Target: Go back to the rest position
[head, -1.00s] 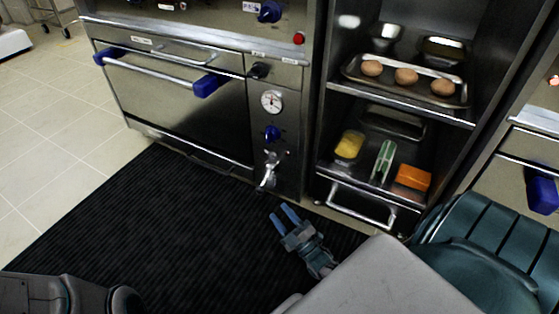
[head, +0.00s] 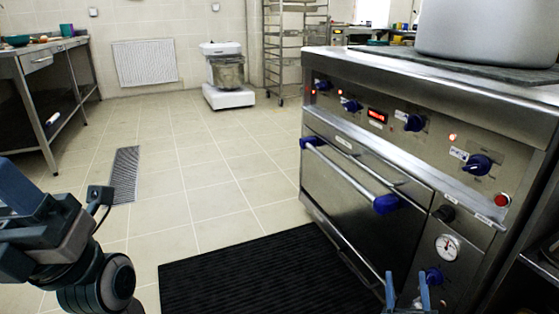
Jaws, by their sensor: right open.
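My right gripper (head: 407,291) shows at the bottom edge of the head view, right of the middle. Its two blue fingers point up and stand apart with nothing between them. It is in front of the lower part of the oven (head: 365,195), near the round gauge, and I see no contact. My left arm (head: 62,238) fills the lower left corner, bent, above the tiled floor. Its fingertips cannot be made out, so its opening is unclear.
A black ribbed mat (head: 250,275) lies before the oven. A large grey pot (head: 485,35) stands on top. A steel table (head: 45,55) is at the left, and a white mixer (head: 226,75) and a rack (head: 290,45) are behind.

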